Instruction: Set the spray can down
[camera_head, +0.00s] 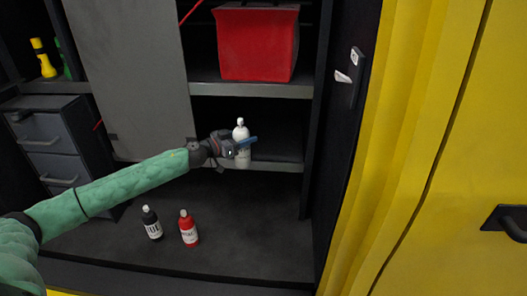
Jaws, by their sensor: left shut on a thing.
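A white spray can (241,133) with a small white top stands upright in front of the lower shelf opening. My left gripper (243,145), at the end of the green-sleeved arm from the left, is shut on the white can around its middle. The can's base appears close to the lower shelf (278,166); I cannot tell whether it touches. A black can (152,223) and a red can (189,229) stand upright on the dark floor of the bay below. My right gripper is not in view.
A red box (257,45) sits on the upper shelf (270,90). A grey panel (135,70) stands left of the shelves, with grey drawers (50,140) farther left. A yellow curtain-like surface (385,150) is at right. The floor right of the red can is clear.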

